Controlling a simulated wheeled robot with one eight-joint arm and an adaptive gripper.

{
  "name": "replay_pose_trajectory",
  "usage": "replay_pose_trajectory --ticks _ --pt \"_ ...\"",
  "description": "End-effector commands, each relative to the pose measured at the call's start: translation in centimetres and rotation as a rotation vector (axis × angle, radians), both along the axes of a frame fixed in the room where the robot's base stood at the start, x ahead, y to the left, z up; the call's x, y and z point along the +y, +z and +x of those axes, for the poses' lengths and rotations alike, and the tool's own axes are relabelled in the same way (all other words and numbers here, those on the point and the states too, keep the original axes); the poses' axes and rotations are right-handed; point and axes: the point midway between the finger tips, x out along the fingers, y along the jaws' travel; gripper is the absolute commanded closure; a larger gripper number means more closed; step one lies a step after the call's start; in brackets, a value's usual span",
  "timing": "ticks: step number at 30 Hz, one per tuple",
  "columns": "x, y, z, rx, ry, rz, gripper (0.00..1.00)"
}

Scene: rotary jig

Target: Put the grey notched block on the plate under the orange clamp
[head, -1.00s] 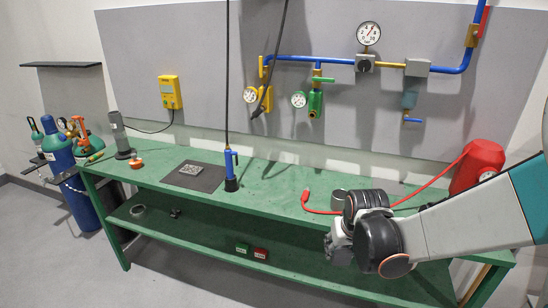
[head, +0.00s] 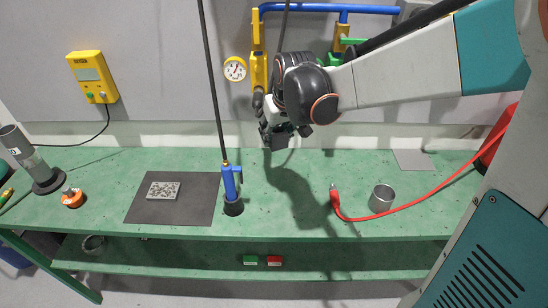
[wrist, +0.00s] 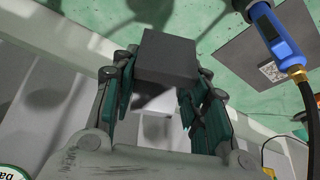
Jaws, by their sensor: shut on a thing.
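My gripper (wrist: 163,78) is shut on a dark grey block (wrist: 168,58), its green-lined fingers on either side. In the head view, my gripper (head: 285,132) holds the block (head: 276,140) above the back of the green bench. No notch can be made out on the block. A small orange item (head: 72,199) on a pale base stands at the bench's left; I cannot tell if it is the clamp.
A blue tool (head: 230,182) on a hanging cable stands at the mat's right edge. A metal cup (head: 381,198) and red hose (head: 430,195) are at the right. A grey cylinder on a stand (head: 32,160) is at the left.

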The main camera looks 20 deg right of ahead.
Motion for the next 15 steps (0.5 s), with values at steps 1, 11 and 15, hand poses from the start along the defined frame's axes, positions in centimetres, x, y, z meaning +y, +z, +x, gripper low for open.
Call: replay_pose_trajectory --ticks 1,11,15 --pt "0.1 -0.6 -0.2 0.0 0.002 0.0 0.97" --pt "0.0 -8.4 -0.1 0.0 0.002 0.0 0.97" --pt "0.0 -11.7 -0.1 0.0 0.002 0.0 0.97"
